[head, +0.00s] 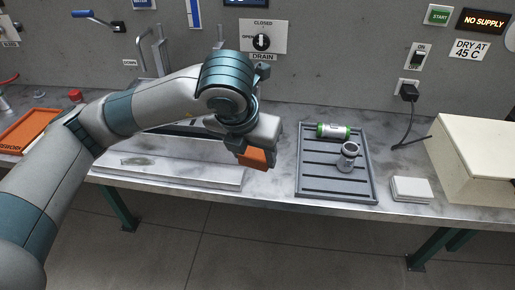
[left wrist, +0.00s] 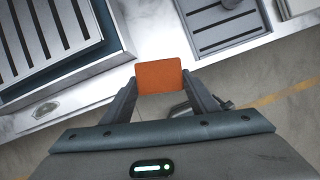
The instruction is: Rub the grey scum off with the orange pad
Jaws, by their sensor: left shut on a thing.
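The orange pad (head: 252,158) is held in my left gripper (head: 258,151), above the bench between the pale ledge and the grey ribbed tray. In the left wrist view the pad (left wrist: 159,76) sits flat between the two fingers of the left gripper (left wrist: 162,88). A dull grey-green smear (head: 137,161), which looks like the scum, lies on the pale ledge at the left of the pad. It also shows in the left wrist view (left wrist: 45,109). The pad is well apart from the smear. My right gripper is not in view.
The grey ribbed tray (head: 335,187) holds a green-and-white cylinder (head: 332,131) and a grey metal part (head: 348,157). A white block (head: 411,189) and cream box (head: 480,160) stand right. An orange tray (head: 28,128) is far left. My left arm hides part of the sink area.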

